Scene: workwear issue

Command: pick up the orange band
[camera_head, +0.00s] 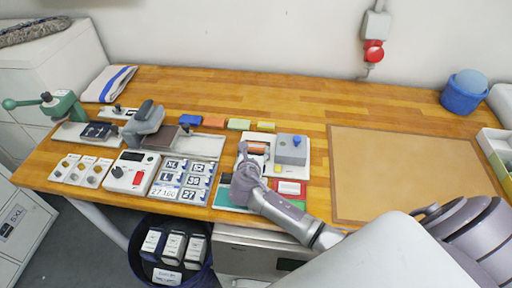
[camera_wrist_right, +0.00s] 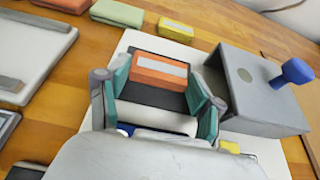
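An orange band (camera_head: 258,148), a small folded block with a pale stripe, lies on a dark patch of a white board on the wooden table. It shows clearly in the right wrist view (camera_wrist_right: 160,70). My right gripper (camera_head: 245,158) is over the near side of this board. In the right wrist view its teal-padded fingers (camera_wrist_right: 158,88) are spread, with the band between and slightly beyond them. I see no clear contact with the band. A second orange piece (camera_head: 215,121) lies in the row behind. My left gripper is not in view.
A grey block with a blue knob (camera_wrist_right: 262,85) stands close right of the band. Green (camera_head: 238,124) and yellow (camera_head: 266,127) pieces lie behind. A press (camera_head: 144,125) and size cards (camera_head: 182,180) are left. A tan mat (camera_head: 410,170) lies bare on the right.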

